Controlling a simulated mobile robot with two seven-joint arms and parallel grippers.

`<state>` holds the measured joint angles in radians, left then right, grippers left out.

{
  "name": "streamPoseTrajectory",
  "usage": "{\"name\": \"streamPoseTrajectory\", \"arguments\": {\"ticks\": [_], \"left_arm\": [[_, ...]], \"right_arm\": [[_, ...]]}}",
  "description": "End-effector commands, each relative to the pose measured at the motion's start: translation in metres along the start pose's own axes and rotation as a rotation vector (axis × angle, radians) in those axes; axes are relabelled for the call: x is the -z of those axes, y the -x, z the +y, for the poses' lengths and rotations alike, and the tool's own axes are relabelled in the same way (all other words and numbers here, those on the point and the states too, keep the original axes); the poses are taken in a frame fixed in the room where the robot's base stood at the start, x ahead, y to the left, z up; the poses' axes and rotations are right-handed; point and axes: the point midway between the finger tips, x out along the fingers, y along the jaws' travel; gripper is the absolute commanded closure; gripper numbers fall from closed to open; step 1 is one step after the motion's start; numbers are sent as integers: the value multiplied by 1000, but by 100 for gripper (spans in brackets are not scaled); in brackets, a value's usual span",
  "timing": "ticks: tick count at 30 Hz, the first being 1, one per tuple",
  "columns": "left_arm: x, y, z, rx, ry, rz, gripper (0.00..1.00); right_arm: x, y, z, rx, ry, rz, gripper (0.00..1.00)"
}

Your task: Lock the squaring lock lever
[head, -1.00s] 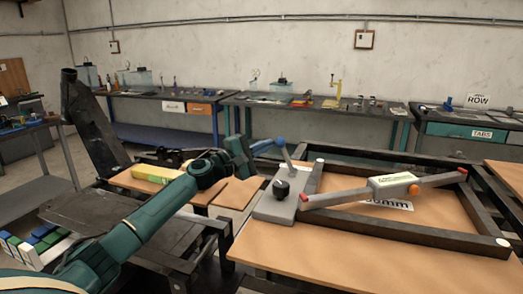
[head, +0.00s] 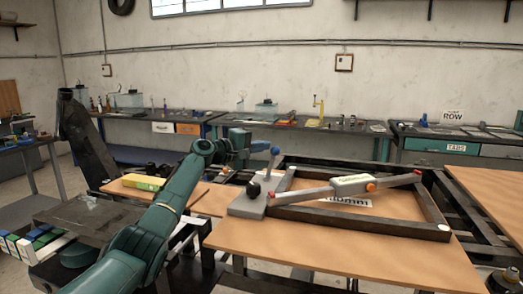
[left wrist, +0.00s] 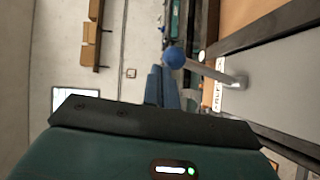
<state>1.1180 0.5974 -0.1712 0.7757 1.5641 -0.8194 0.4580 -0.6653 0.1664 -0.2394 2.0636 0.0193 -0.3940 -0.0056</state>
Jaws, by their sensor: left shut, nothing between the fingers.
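The squaring lock lever (head: 270,166) is a short grey arm with a blue ball knob (head: 275,151). It rises from a grey base plate (head: 240,208) at the left corner of a dark square frame, leaning slightly right in the head view. My left gripper (head: 262,146) is shut and empty, just left of the knob. In the left wrist view its blue fingers (left wrist: 159,70) lie together, with the blue knob (left wrist: 174,57) close by their tips. I cannot tell whether they touch. The lever's grey arm (left wrist: 207,71) runs right from the knob. My right gripper is not in view.
A black knob (head: 253,190) stands on the base plate. A grey diagonal bar (head: 310,193) with red ends crosses the dark frame (head: 360,222). A yellow-green box (head: 143,182) lies left of my arm. Workbenches (head: 300,124) line the back wall.

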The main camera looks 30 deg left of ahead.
Motion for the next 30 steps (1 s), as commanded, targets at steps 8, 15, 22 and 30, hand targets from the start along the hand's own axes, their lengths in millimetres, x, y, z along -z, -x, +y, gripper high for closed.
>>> {"name": "streamPoseTrajectory", "arguments": {"ticks": [8, 15, 22, 30], "left_arm": [[-13, -10, 3, -2, 1, -2, 100], [-19, -14, 2, -2, 2, 0, 100], [-22, -16, 2, -2, 1, 0, 100], [-21, -16, 2, -2, 1, 0, 100]], "right_arm": [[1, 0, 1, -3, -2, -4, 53], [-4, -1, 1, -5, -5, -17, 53], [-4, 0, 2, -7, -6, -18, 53], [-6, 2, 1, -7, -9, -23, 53]]}}
